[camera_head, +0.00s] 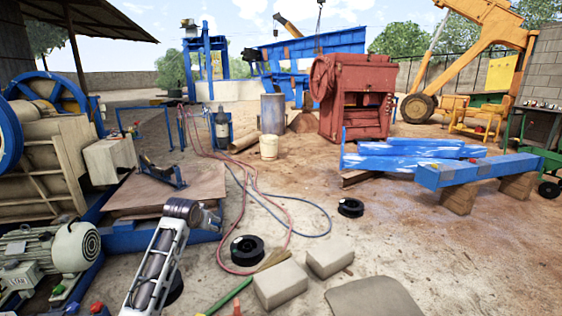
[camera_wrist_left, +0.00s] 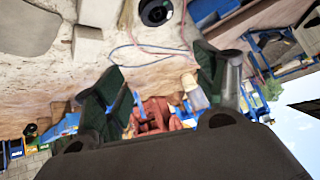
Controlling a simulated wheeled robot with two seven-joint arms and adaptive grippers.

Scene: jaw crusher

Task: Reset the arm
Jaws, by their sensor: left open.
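My left arm rises from the bottom of the head view, and my left gripper (camera_head: 211,218) is at its top end, small and partly hidden by the wrist. It is in front of the wooden board at the left. In the left wrist view my left gripper (camera_wrist_left: 162,82) shows two dark green fingers spread wide apart, with nothing between them. The wrist view looks upside down, with the ground at the top and sky at the lower right. My right arm and gripper are not in view.
A red jaw crusher (camera_head: 357,98) stands at the back. Blue beams (camera_head: 478,168) lie at the right. A motor (camera_head: 55,248) and machine stand at the left. Concrete blocks (camera_head: 280,284), black spools (camera_head: 247,250) and hoses (camera_head: 268,207) lie on the sandy ground. Open ground lies in the middle.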

